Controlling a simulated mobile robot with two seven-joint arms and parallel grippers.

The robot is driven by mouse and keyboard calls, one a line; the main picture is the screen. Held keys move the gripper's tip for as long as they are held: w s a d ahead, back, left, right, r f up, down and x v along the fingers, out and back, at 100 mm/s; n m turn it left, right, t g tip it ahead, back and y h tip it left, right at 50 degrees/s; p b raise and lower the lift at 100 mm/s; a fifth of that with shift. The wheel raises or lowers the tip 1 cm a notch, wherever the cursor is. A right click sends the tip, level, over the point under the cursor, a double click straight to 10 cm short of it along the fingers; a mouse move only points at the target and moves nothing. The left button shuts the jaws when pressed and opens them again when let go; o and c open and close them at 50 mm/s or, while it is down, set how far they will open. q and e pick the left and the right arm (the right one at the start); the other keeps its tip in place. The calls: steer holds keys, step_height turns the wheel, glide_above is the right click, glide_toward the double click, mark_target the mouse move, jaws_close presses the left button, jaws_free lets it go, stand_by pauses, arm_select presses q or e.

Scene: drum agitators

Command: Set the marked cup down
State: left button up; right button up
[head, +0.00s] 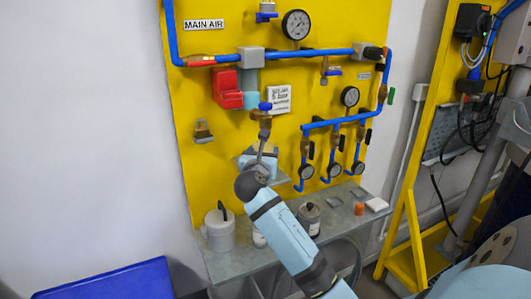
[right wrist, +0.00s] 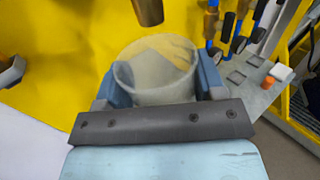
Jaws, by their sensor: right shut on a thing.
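My right gripper (head: 260,162) is raised in front of the yellow panel, above the grey shelf (head: 280,231). In the right wrist view it is shut on a pale, see-through cup (right wrist: 155,78), with a blue-grey finger on each side. The cup's open rim faces up and it looks empty, though its bottom is hidden by the gripper. I cannot make out a mark on it. A brown spout (right wrist: 148,10) hangs just above and beyond the cup's rim. My left gripper is not in view.
Blue pipes and gauges (head: 349,96) jut from the panel. A blue box (head: 105,280) is lower left.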

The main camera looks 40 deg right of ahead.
mark_target(265, 148)
steer(key=x, duration=0.3)
steer(key=shift+d+r, duration=0.1)
steer(key=shift+w+d+f, duration=0.1)
steer(key=shift+w+f, duration=0.05)
steer(key=shift+f, duration=0.75)
steer(key=shift+r, duration=0.1)
steer(key=o, duration=1)
steer(key=shift+f, duration=0.2)
steer(key=shift+c, duration=0.2)
